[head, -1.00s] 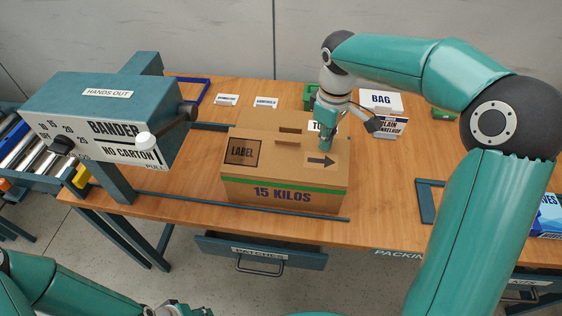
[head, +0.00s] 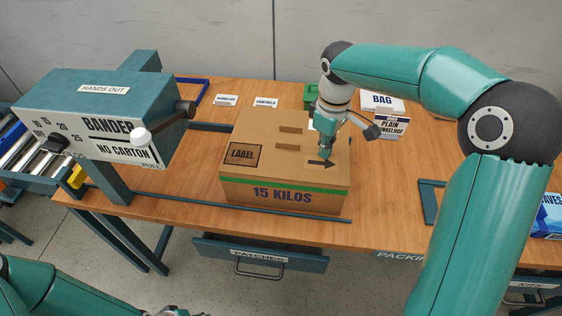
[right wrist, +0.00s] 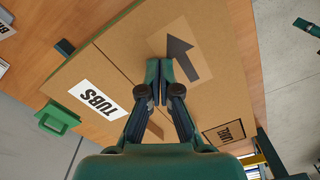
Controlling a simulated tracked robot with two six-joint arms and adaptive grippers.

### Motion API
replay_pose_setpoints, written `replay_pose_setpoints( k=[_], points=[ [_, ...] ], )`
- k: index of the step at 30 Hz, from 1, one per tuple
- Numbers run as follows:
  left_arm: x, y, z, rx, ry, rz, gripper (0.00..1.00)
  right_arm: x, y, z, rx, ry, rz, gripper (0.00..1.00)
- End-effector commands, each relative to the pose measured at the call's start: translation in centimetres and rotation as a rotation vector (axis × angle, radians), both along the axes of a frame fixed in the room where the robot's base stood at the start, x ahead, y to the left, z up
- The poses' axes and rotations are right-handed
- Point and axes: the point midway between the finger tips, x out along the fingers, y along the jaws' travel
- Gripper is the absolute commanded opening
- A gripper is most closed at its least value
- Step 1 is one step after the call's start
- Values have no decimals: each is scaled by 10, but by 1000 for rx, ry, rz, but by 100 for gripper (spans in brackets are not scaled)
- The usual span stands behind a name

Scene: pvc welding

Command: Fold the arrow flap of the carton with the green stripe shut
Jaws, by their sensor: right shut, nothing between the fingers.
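The carton with the green stripe (head: 240,184) stands on the bench in the head view, marked 15 KILOS. Its arrow flap (head: 278,164) is the near top flap, with a LABEL patch and a black arrow. The flap lies down and looks level with the far top flap (head: 262,122). My right gripper (head: 327,157) is shut and empty, fingertips down at the flap beside the arrow. In the right wrist view the shut fingertips (right wrist: 159,66) are by the arrow (right wrist: 183,57); exact contact is unclear. My left gripper (head: 182,311) barely shows at the bottom edge.
The bander (head: 100,112) stands left of the carton. A BAG box (head: 382,103) and a green object (head: 311,96) are behind it. Dark rails (head: 250,209) lie along the bench. A bare stretch of bench (head: 385,185) lies right of the carton.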

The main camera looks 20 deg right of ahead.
Motion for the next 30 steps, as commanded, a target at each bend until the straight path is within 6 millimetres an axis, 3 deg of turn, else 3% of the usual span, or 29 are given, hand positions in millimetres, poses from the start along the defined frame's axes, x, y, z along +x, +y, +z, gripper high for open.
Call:
replay_pose_setpoints(
  k=[4,10,30],
  points=[
    [0,0,-4,0,0,0,40,0,0,-6,0,1,0,0],
    [0,0,3,0,0,0,40,0,0,2,0,0,0,0],
    [0,0,62,0,0,0,40,0,0,70,0,-1,1,0]
  ],
)
